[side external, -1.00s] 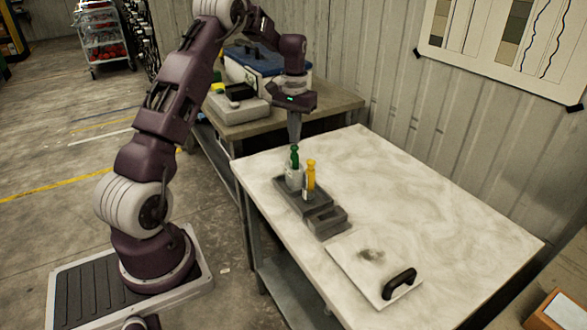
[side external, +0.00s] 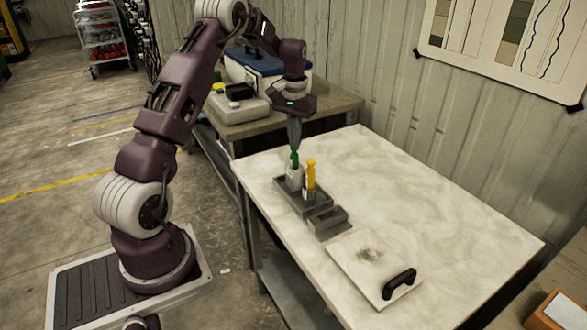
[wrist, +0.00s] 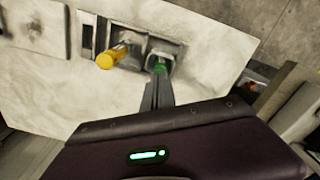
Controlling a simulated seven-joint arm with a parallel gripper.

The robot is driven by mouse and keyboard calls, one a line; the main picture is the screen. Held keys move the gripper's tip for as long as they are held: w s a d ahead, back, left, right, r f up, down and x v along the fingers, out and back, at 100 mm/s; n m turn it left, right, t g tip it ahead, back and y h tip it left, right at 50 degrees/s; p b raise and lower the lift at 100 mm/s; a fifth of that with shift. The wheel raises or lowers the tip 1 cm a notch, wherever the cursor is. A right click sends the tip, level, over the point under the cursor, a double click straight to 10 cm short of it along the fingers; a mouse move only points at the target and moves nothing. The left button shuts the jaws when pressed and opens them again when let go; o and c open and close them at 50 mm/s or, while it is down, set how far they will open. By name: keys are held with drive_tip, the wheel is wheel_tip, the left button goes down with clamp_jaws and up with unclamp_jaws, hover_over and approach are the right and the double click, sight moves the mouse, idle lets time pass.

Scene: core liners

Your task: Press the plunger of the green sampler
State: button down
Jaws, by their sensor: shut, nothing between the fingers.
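The green sampler (side external: 295,160) stands upright in the left end of a dark grey holder (side external: 310,207), with a clear-grey body below its green top. It also shows in the wrist view (wrist: 159,66), partly hidden by my fingers. The yellow sampler (side external: 310,174) stands just to its right in the same holder, and it shows in the wrist view (wrist: 112,57). My gripper (side external: 294,146) is shut and empty, pointing down with its fingertips at the top of the green sampler. The fingertips seem to touch the green top, but the exact contact is hard to tell.
A white board with a black handle (side external: 399,284) lies at the table's front. The right part of the marble-look table (side external: 440,215) is clear. A side bench behind carries a grey case (side external: 238,107) and a blue-lidded box (side external: 262,62).

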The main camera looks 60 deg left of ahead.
drive_tip(key=shift+f, duration=0.75)
idle(0.4)
drive_tip(key=shift+r, duration=0.1)
wheel_tip(320, 180, up, 6)
drive_tip(key=shift+r, duration=0.45)
idle(0.3)
